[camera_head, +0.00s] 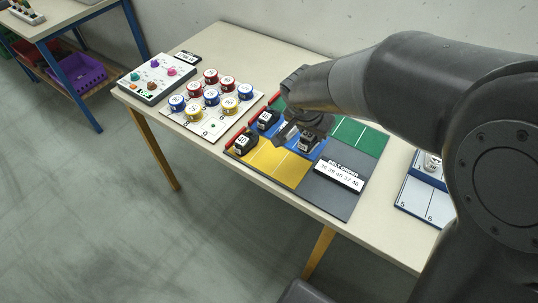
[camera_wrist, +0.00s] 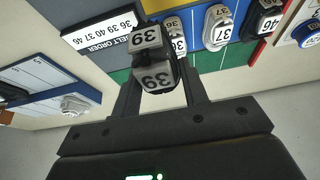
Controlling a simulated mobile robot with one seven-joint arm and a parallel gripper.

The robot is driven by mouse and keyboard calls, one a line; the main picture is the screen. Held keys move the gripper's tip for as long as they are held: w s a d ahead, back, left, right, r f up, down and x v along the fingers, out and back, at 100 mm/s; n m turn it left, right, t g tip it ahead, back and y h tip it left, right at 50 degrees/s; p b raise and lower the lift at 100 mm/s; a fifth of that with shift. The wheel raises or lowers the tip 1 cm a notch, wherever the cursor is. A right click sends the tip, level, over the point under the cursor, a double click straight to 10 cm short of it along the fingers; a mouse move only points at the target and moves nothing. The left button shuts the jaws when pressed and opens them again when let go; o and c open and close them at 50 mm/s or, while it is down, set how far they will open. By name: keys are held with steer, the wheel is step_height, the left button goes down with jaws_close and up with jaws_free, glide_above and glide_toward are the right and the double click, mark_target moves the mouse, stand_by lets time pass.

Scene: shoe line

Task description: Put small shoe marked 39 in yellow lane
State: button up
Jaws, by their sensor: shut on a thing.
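My gripper (camera_head: 304,134) is shut on the small shoe marked 39 (camera_wrist: 152,62), which shows between the fingers in the wrist view with white 39 labels. In the head view the held shoe (camera_head: 308,143) is over the right part of the blue lane (camera_head: 284,131), and I cannot tell how high. The yellow lane (camera_head: 272,162) lies just in front of the blue one. A dark shoe (camera_head: 243,143) stands at the yellow lane's left end. The lane floor right of that shoe is bare.
Another dark shoe (camera_head: 267,118) stands at the blue lane's left end. A belt order sign (camera_head: 339,176) lies on the grey section. Coloured cans (camera_head: 211,97) stand on a board at left.

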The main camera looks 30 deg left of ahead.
steer(key=s+a+f, duration=0.1)
steer(key=a+f, duration=0.1)
steer(key=a, duration=0.1)
steer(key=s+a+f, duration=0.1)
steer(key=a+f, duration=0.1)
steer(key=a, duration=0.2)
steer(key=s+a+f, duration=0.2)
steer(key=a+f, duration=0.1)
steer(key=shift+a, duration=0.3)
steer(key=shift+f, duration=2)
steer(key=o, duration=1)
steer(key=shift+f, duration=0.15)
steer(key=v, duration=1.2)
steer(key=shift+a+r, duration=0.1)
steer(key=shift+r, duration=0.15)
